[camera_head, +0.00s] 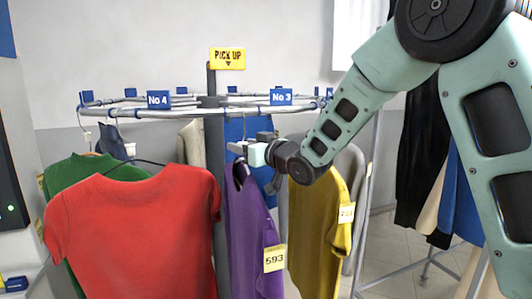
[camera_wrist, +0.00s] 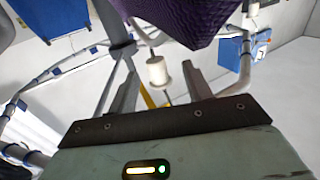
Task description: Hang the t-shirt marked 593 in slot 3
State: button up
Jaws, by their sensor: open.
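The purple t-shirt (camera_head: 248,215) with the yellow tag 593 (camera_head: 274,258) hangs upright below the rail, near the blue No 3 plate (camera_head: 281,97). My gripper (camera_head: 240,148) is at the top of its hanger, just under the rail. In the wrist view the purple cloth (camera_wrist: 180,18) fills the top middle. A white cylindrical piece (camera_wrist: 157,72) stands between the two parted fingers of my gripper (camera_wrist: 160,88), with gaps on both sides. Whether the hanger's hook rests on the rail is not clear.
The round rail (camera_head: 215,112) carries a No 4 plate (camera_head: 158,100). A red t-shirt (camera_head: 135,235) and a green one (camera_head: 75,190) hang left. A mustard t-shirt (camera_head: 320,230) hangs close on the right. A yellow PICK UP sign (camera_head: 227,58) tops the central post.

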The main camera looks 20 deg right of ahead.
jog(key=b+v, duration=0.5)
jog(key=v, duration=1.1)
jog(key=shift+s+d, duration=0.2)
jog(key=shift+s, duration=0.1)
